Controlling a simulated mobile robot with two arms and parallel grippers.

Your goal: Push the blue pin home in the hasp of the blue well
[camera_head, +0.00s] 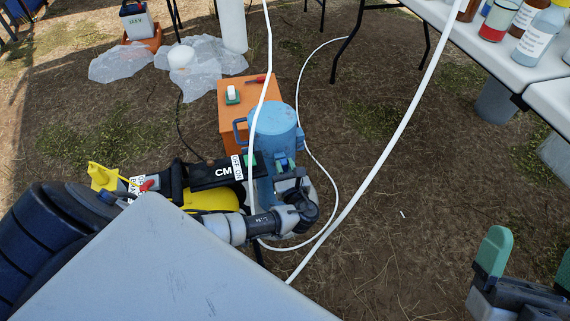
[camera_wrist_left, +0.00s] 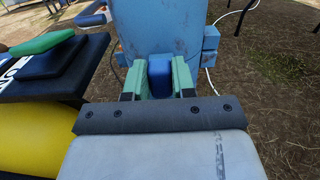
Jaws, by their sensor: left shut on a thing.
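The blue well (camera_head: 275,118) is an upright, scuffed blue casing in the middle of the head view. It fills the top of the left wrist view (camera_wrist_left: 160,28). My left gripper (camera_head: 285,163) is at the near side of the well. In the left wrist view its green fingers (camera_wrist_left: 158,82) are shut on a dark blue block, the blue pin (camera_wrist_left: 160,76), right against the casing. The hasp behind the pin is hidden, so I cannot tell how deep the pin sits. My right gripper (camera_head: 527,263) is open and empty at the lower right.
An orange box (camera_head: 232,115) stands behind the well. White tubing (camera_head: 385,145) crosses the scene. A table with bottles (camera_head: 465,45) is upper right. Bare ground lies right of the well.

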